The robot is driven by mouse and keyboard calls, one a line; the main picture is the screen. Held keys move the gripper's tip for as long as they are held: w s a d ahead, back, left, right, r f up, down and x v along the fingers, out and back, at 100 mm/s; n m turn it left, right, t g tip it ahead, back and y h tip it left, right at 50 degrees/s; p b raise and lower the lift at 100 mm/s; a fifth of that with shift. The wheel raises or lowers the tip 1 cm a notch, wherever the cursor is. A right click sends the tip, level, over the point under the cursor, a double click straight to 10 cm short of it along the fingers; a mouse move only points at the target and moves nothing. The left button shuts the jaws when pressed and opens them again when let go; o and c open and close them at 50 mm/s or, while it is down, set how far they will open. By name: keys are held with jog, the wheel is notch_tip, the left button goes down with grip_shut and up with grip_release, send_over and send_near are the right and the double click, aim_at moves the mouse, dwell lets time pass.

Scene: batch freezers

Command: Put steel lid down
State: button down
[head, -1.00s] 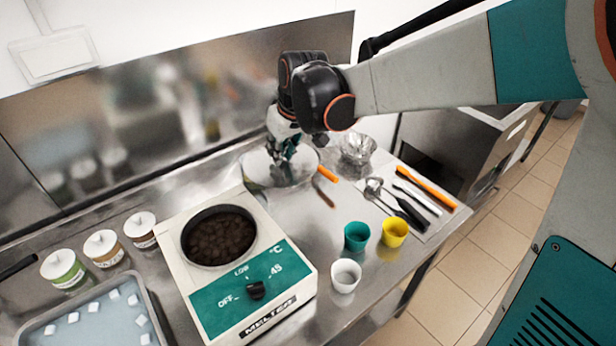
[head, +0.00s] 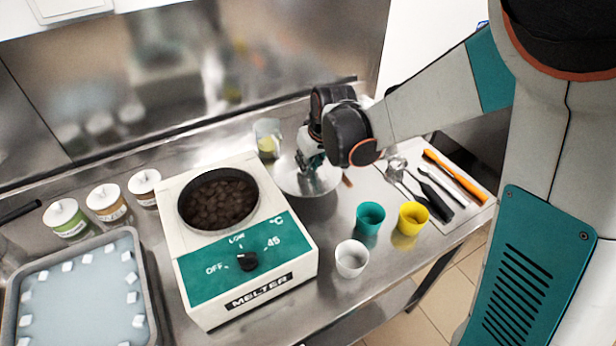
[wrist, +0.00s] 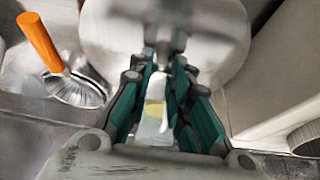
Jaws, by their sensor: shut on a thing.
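The steel lid (head: 294,181) is a round shiny disc just right of the melter (head: 249,262). My gripper (head: 309,160) is above the lid and shut on it near its middle. In the wrist view the lid (wrist: 220,35) spreads behind the two green-sided fingers (wrist: 166,62). The part held between the fingers is mostly hidden. Whether the lid's underside touches the counter cannot be told. The melter's round pot of dark brown pieces (head: 218,203) is uncovered.
A clear jug with yellow contents (head: 267,139) stands behind the lid. White (head: 351,258), teal (head: 369,217) and yellow (head: 411,218) cups stand in front. Utensils (head: 420,190) lie right. Lidded jars (head: 107,202) and a tray (head: 141,262) are left. An orange handle (wrist: 40,42) shows at the wrist.

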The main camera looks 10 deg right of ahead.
aim_at(310, 174)
jog(key=shift+f+b, duration=0.85)
jog(key=shift+f, duration=1.95)
jog(key=shift+f, duration=0.15)
jog(key=c, duration=1.5)
grip_release()
